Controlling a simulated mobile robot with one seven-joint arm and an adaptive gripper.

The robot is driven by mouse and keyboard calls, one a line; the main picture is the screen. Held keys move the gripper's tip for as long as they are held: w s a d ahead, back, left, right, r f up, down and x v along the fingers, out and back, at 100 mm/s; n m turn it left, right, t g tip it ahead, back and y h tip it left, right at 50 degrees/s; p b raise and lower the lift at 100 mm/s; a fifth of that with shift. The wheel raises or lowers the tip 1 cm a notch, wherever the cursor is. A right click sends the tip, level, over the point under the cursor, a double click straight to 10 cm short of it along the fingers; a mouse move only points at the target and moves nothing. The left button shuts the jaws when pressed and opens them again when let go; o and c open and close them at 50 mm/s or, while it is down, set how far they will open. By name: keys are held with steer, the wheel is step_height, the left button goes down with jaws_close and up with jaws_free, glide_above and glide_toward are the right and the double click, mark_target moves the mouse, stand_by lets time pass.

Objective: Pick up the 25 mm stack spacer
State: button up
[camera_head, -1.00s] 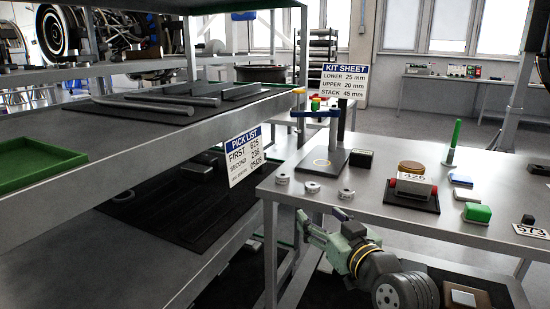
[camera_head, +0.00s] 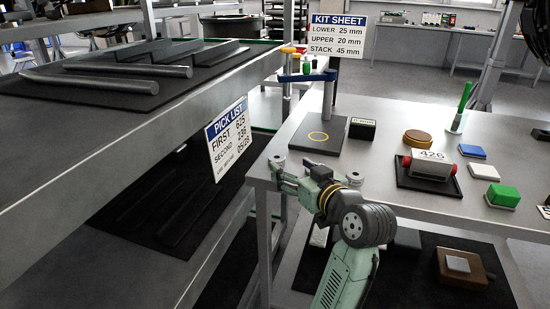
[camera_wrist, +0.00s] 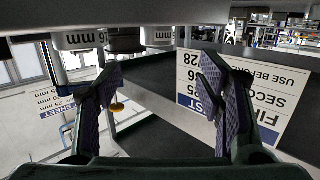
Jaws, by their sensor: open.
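Several small grey ring-shaped spacers stand along the near-left edge of the steel table in the head view: one at the left (camera_head: 277,161), one partly hidden behind my wrist (camera_head: 309,165), and one to the right (camera_head: 355,178). The wrist view is upside down and shows a spacer at its top left (camera_wrist: 82,41) and another at top centre (camera_wrist: 158,36). Their labels end in "mm", but I cannot read the numbers, so I cannot tell which is 25 mm. My gripper (camera_head: 283,178) is at the table's left edge by the spacers. In the wrist view my gripper (camera_wrist: 160,82) is open and empty.
A pick list sign (camera_head: 228,137) hangs on the shelf unit left of the table, close to my gripper. A red-ended block labelled 426 (camera_head: 430,166) sits farther right.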

mark_target(276, 156)
steer(key=x, duration=0.2)
steer(key=p+x, duration=0.1)
steer(key=x, duration=0.4)
steer(key=shift+w+d+f+p, duration=0.1)
steer(key=shift+w+f+p, duration=0.1)
steer(key=shift+f+p, duration=0.15)
steer(key=shift+c, duration=0.3)
steer(key=shift+r, duration=0.1)
jaws_close()
